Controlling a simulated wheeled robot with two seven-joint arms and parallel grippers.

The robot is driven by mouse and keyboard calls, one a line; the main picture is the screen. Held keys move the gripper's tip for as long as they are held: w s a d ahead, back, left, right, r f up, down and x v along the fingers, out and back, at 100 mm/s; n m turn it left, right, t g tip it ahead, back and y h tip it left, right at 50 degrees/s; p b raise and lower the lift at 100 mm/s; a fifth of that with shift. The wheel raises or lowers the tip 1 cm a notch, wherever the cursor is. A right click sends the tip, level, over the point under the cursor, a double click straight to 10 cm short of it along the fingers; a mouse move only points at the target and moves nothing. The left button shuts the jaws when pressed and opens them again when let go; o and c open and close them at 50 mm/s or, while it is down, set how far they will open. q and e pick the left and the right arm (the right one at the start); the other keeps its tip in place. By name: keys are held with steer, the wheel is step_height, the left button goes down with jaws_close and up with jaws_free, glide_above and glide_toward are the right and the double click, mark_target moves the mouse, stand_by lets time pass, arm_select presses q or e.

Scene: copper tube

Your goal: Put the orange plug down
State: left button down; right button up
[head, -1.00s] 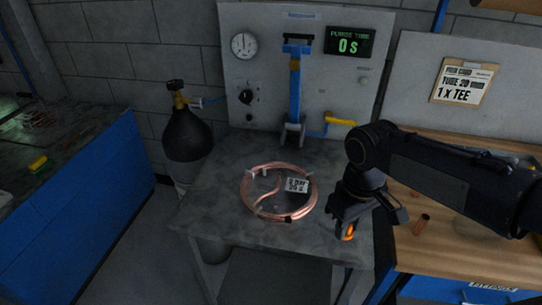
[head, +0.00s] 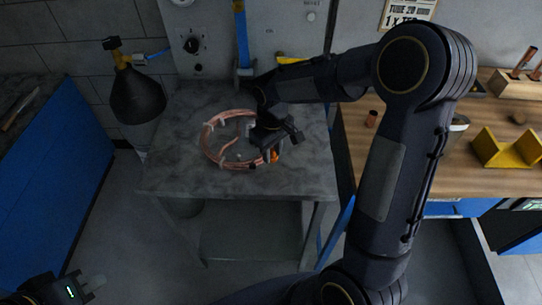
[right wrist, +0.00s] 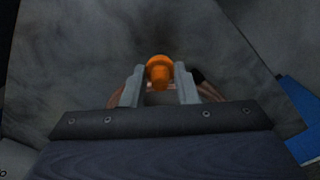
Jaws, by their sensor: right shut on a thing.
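The orange plug (head: 274,156) is between the fingers of my right gripper (head: 269,153), by the right front side of the copper coil (head: 208,148) on the grey bench. In the right wrist view the plug (right wrist: 159,70) sits between the two fingertips of my right gripper (right wrist: 160,82), with its round end out past them. Some copper shows behind the fingers. I cannot tell whether the plug touches the bench or the coil. My left gripper (head: 92,286) is at the bottom left, far from the plug; its finger gap is unclear.
The grey bench (head: 180,180) has bare room left and in front of the coil. A black gas cylinder (head: 137,97) stands left of it. A wooden worktop (head: 400,125) at the right holds a yellow V-shaped block (head: 505,150) and a short copper piece (head: 371,119).

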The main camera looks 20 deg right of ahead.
steer(key=shift+w+f, duration=0.2)
steer(key=shift+f, duration=1.55)
steer(key=shift+a, duration=0.1)
steer(key=shift+f, duration=0.25)
steer(key=o, duration=0.9)
steer(key=shift+r, duration=0.1)
